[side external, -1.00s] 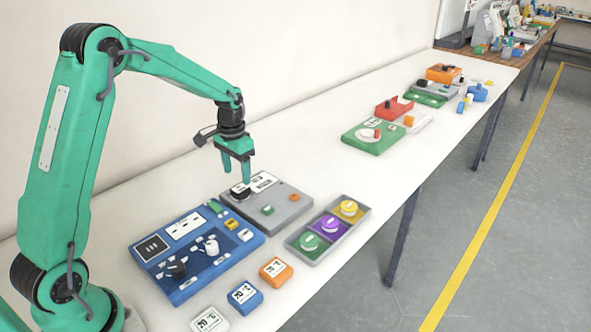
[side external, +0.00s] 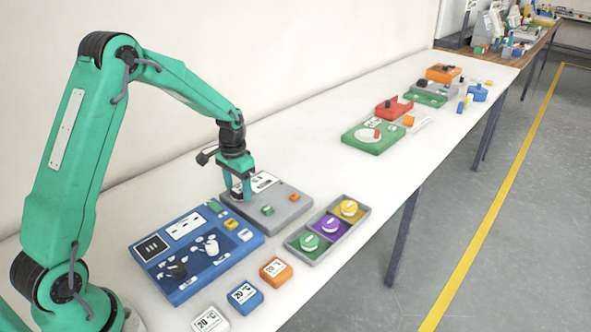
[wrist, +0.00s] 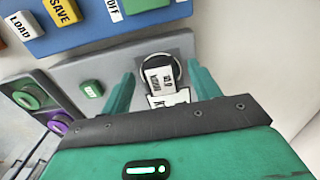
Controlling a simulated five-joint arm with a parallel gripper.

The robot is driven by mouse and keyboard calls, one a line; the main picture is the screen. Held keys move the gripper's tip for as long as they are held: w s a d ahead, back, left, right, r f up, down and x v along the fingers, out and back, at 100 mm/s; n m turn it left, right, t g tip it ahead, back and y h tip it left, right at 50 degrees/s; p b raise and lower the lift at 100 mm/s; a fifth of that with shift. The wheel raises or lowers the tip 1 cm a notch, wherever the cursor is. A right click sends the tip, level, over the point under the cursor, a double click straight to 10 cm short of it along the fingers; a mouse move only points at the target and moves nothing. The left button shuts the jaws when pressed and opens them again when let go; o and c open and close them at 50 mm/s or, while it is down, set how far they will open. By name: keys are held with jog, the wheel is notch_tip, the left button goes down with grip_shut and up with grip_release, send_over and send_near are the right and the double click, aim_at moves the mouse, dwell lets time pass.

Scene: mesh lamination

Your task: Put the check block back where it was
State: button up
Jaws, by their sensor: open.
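My gripper (side external: 237,194) is open and low over the grey panel (side external: 292,216). Its two fingers (wrist: 160,92) stand on either side of a black knob (wrist: 162,75) with a white label, apart from it in the wrist view. The knob is mostly hidden by the fingers in the side view. Small labelled blocks lie on the table in front of the blue panel: a white block (side external: 209,320), a blue block (side external: 244,297) and an orange block (side external: 276,271). I cannot tell which one is the check block. Nothing is in my gripper.
The blue panel (side external: 160,275) with knobs and buttons lies left of the grey panel. A grey tray (side external: 338,245) with green, purple and yellow round pieces lies right of it. Red, green and orange fixtures stand further back. The table between is clear.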

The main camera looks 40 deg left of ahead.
aim_at(239, 191)
jog(key=c, duration=1.2)
jog(key=shift+o, duration=0.2)
jog(key=shift+r, duration=0.2)
jog(key=shift+r, duration=0.55)
jog(key=r, duration=0.3)
jog(key=shift+d+r, duration=0.1)
jog(key=shift+d, duration=0.3)
jog(key=s+d+r, duration=0.1)
jog(key=d+r, duration=0.1)
jog(key=d, duration=0.1)
jog(key=s+d+r, duration=0.1)
jog(key=d+r, duration=0.1)
jog(key=d, duration=0.2)
jog(key=s+d+r, duration=0.1)
jog(key=d+r, duration=0.1)
jog(key=d, duration=0.1)
jog(key=shift+d+r, duration=0.2)
jog(key=shift+d, duration=0.05)
